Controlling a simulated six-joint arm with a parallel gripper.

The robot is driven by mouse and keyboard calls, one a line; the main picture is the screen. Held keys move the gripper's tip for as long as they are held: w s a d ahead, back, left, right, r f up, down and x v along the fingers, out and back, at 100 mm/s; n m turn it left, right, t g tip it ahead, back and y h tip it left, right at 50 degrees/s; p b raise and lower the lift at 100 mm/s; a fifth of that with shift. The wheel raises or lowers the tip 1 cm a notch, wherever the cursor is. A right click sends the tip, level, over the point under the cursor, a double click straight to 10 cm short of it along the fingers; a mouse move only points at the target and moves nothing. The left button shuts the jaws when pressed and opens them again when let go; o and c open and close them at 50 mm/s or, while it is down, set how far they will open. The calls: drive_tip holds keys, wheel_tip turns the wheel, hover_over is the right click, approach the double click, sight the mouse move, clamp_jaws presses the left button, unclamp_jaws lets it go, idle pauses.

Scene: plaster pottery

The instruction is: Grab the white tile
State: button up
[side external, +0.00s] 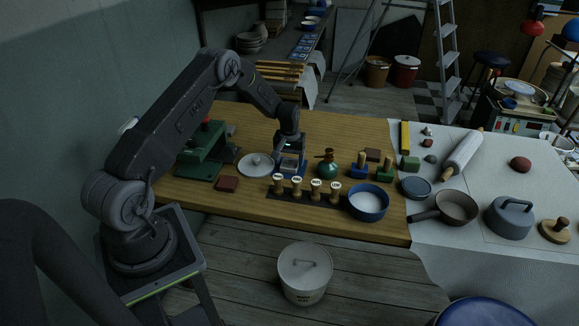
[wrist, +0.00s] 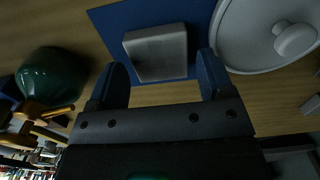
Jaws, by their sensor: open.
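The white tile (wrist: 157,52) is a pale, thick, squarish block in the wrist view. It lies on a flat blue sheet (wrist: 106,22) on the wooden table. My gripper (wrist: 162,66) is open, with one dark blue finger on each side of the tile's near part. A gap shows between the tile and each finger, and nothing is held. In the side view my gripper (side external: 290,155) points down over the blue sheet (side external: 292,171), and the tile is hard to make out there behind the fingers.
A round white lid with a knob (wrist: 265,35) lies close to the right finger in the wrist view. Several wooden stamps (side external: 316,190) and a blue bowl (side external: 368,203) stand near the table's front edge.

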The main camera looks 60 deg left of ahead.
drive_tip(key=shift+f, duration=0.9)
drive_tip(key=c, duration=0.7)
drive_tip(key=shift+r, duration=0.1)
drive_tip(key=shift+c, duration=0.2)
